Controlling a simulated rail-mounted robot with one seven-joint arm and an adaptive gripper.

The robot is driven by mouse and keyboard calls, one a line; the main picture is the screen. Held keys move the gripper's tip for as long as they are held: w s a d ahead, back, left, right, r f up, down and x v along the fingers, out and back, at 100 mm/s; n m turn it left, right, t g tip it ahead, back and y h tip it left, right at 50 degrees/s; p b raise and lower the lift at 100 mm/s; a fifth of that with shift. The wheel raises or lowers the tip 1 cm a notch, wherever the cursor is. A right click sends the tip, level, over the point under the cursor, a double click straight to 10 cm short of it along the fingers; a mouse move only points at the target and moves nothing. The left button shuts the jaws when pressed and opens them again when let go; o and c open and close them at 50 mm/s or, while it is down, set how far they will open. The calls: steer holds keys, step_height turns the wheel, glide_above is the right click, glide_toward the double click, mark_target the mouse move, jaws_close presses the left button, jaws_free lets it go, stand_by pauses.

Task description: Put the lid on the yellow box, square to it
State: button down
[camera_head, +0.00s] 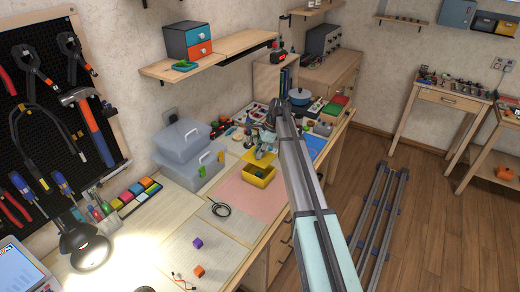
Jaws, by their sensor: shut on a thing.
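The yellow box (259,181) stands open at the top on the bench, at the back edge of a pink mat; something dark green shows inside it. My gripper (262,151) is above and slightly behind the box in the picture. It is shut on a yellow piece that looks like the lid (265,159), which appears tilted and apart from the box rim. The fingertips are small here and partly hidden, so the exact grip and the gap to the box cannot be told.
Clear grey bins (185,150) stand left of the box. The pink mat (243,200) is bare in front.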

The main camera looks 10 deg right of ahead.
steer(key=shift+w+f, duration=0.1)
steer(key=shift+w, duration=0.05)
steer(key=shift+a+f+b, duration=0.1)
steer(key=shift+f+b, duration=1.4)
steer(key=shift+f, duration=1.5)
steer(key=shift+p, duration=0.45)
steer(key=shift+f+p, duration=0.15)
steer(key=shift+p, duration=0.25)
stand_by(0.8)
steer(key=shift+c, duration=2)
jaws_free()
